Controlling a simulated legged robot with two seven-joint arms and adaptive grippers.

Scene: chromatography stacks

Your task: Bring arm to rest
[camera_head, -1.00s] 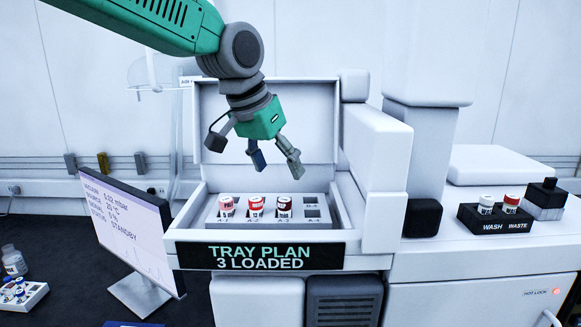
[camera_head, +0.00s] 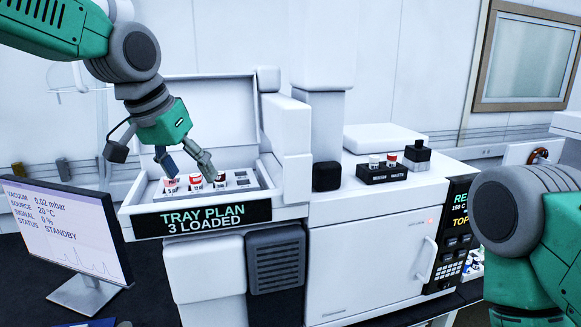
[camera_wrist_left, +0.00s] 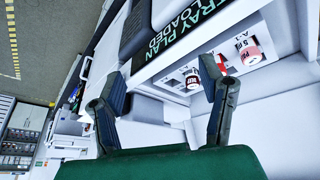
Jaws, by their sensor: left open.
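My left gripper (camera_head: 186,168) is open and empty. It hangs above the open autosampler tray (camera_head: 246,184), in front of the raised lid. The tray holds three capped vials in a row: a left vial (camera_head: 170,186), a middle vial (camera_head: 196,183) and a right vial (camera_head: 220,181). The slots at the right end look empty. In the left wrist view the open fingers (camera_wrist_left: 165,88) stand apart with nothing between them, and vials show beyond the right finger. My right arm (camera_head: 535,225) shows at the right edge; its gripper is out of frame.
The raised lid (camera_head: 212,110) stands behind the tray, and a white column (camera_head: 318,115) rises to its right. A black wash and waste holder (camera_head: 385,175) with two vials sits on the instrument. A monitor (camera_head: 70,238) stands at lower left.

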